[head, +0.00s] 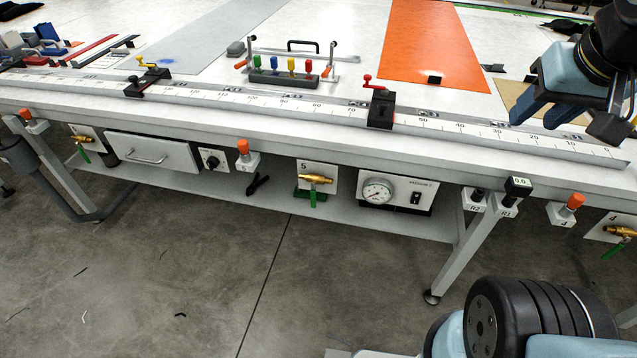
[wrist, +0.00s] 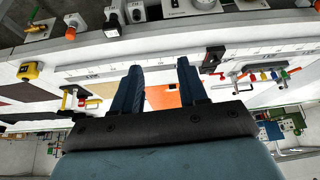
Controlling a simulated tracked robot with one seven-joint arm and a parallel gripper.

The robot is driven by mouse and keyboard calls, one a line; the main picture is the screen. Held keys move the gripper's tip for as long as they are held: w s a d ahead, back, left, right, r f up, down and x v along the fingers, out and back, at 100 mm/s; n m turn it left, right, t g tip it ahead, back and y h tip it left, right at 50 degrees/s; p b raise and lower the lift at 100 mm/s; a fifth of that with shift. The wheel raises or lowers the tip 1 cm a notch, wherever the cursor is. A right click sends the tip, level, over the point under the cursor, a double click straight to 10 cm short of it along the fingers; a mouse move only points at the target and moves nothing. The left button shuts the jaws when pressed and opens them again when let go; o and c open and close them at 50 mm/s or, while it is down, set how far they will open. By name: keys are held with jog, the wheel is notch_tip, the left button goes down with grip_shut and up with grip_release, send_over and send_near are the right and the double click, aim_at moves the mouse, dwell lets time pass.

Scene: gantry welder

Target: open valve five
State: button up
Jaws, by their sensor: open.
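Valve five is a brass valve (head: 315,179) on a white plate marked 5 (head: 303,168), on the table's front below the top. Its green lever (head: 313,199) hangs down, across the horizontal brass body. In the wrist view, a brass part at the top right edge (wrist: 304,3) looks like the same valve, mostly cut off. My gripper (head: 534,116) is at the upper right of the head view, above the table's ruler edge, well right of and higher than valve five. In the wrist view its blue fingers (wrist: 160,75) stand apart with nothing between them.
A gauge panel (head: 393,193) sits just right of valve five, and an orange-topped knob (head: 244,150) to its left. Black stop blocks (head: 381,110) rise from the ruler (head: 280,103). Another valve (head: 618,231) is at far right. Open floor (head: 220,270) lies in front.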

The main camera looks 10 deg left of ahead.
jog(key=w+a+f+n+g+h, duration=0.4)
jog(key=w+f+n+h, duration=0.2)
jog(key=w+f+n, duration=0.4)
jog(key=n+t+y, duration=0.5)
jog(key=n+t, duration=0.7)
jog(key=n, duration=1.3)
send_near(313, 199)
jog(key=x, duration=1)
jog(key=shift+w, duration=0.25)
grip_shut()
